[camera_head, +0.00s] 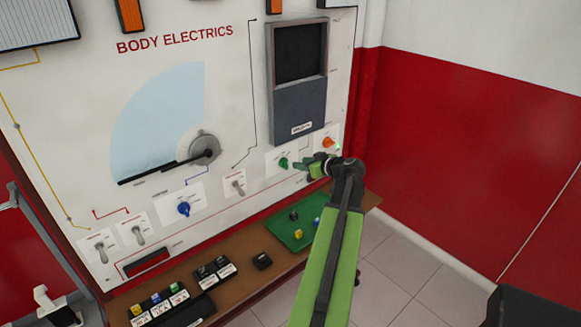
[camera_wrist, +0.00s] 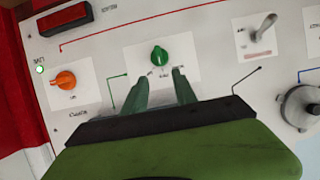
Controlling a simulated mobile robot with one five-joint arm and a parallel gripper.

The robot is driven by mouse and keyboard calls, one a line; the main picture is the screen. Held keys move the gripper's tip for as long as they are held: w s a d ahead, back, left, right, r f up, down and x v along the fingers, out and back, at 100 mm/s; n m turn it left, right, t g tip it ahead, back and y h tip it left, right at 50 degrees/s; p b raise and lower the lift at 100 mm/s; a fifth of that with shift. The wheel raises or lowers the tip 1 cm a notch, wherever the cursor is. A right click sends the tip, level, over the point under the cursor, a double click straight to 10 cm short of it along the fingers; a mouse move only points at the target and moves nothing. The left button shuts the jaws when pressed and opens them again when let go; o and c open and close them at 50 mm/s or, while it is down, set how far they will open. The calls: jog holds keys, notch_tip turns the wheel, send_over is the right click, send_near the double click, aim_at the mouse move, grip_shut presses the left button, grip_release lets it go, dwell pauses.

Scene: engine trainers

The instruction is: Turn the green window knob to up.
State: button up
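The green window knob (camera_head: 283,162) sits on a white plate low on the upright panel. In the wrist view the green knob (camera_wrist: 159,55) lies just beyond my fingertips, roughly centred between them. My gripper (camera_wrist: 160,77) is open, its two green fingers apart with nothing between them. In the head view my gripper (camera_head: 299,165) reaches in from the right, close to the knob. I see no clear contact. The labels around the knob are too small to read and partly hidden by the fingers, so its setting is unclear.
An orange knob (camera_head: 328,142) with a lit green lamp is right of the green one. A toggle switch (camera_head: 238,187) and a blue knob (camera_head: 184,209) are to the left.

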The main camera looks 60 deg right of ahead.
aim_at(285, 164)
jog(key=b+x, duration=0.2)
jog(key=x, duration=0.6)
jog(key=shift+w, duration=0.15)
jog(key=shift+f, duration=0.1)
jog(key=shift+c, duration=0.2)
grip_shut()
jog(key=shift+d, duration=0.2)
